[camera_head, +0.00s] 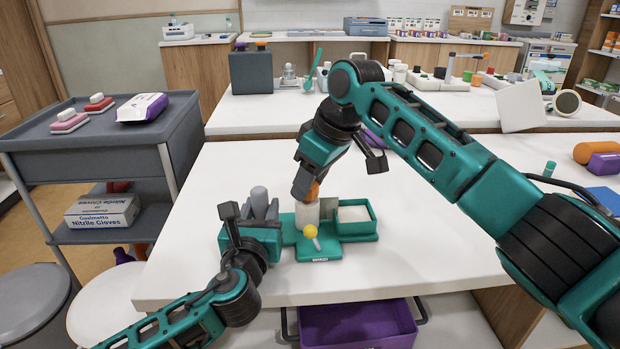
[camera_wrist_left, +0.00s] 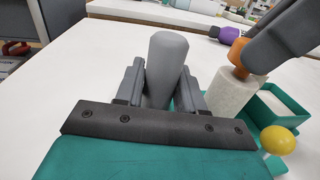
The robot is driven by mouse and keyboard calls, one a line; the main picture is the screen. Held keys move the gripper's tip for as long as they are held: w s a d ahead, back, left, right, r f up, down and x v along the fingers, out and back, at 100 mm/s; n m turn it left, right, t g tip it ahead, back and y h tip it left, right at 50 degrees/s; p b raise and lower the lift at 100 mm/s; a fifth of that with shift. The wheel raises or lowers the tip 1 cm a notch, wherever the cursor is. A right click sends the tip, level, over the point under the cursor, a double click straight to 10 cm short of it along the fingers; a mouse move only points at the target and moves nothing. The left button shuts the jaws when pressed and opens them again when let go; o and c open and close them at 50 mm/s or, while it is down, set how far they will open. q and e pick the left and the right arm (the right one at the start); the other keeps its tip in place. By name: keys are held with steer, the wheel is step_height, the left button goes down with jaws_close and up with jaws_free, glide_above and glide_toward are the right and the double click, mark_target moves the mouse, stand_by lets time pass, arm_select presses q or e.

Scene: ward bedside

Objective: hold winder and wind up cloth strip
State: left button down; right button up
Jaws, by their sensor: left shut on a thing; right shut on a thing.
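The winder has a green base (camera_head: 318,254) on the white table, with an upright grey post (camera_head: 259,193) at its left. My left gripper (camera_head: 262,210) is shut on this post, which stands between its fingers in the left wrist view (camera_wrist_left: 166,70). A whitish roll of cloth strip (camera_head: 306,214) stands upright right of the post. An orange knob (camera_head: 314,189) sits above the roll, and my right gripper (camera_head: 306,187) is shut on it from above. The knob also shows in the left wrist view (camera_wrist_left: 238,56), partly hidden by a finger. A yellow ball (camera_head: 310,231) is in front of the roll.
A green tray (camera_head: 358,229) with pale contents adjoins the winder on the right. A purple bin (camera_head: 357,326) is below the table's front edge. A grey cart (camera_head: 112,143) stands at the left. The white tabletop (camera_head: 430,250) is clear at front right.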

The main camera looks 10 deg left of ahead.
steer(key=shift+m, duration=0.3)
steer(key=m, duration=0.2)
steer(key=m+t+h, duration=0.1)
steer(key=m, duration=0.1)
steer(key=shift+s+a+t, duration=0.15)
steer(key=shift+t, duration=0.15)
steer(key=shift+a+r+m+t+h, duration=0.1)
steer(key=shift+m+t+h, duration=0.2)
steer(key=shift+m, duration=0.85)
steer(key=shift+m+t+h, duration=0.2)
steer(key=shift+m+h, duration=0.2)
steer(key=shift+m, duration=0.75)
steer(key=o, duration=1)
steer(key=shift+o, duration=0.2)
steer(key=v, duration=1.2)
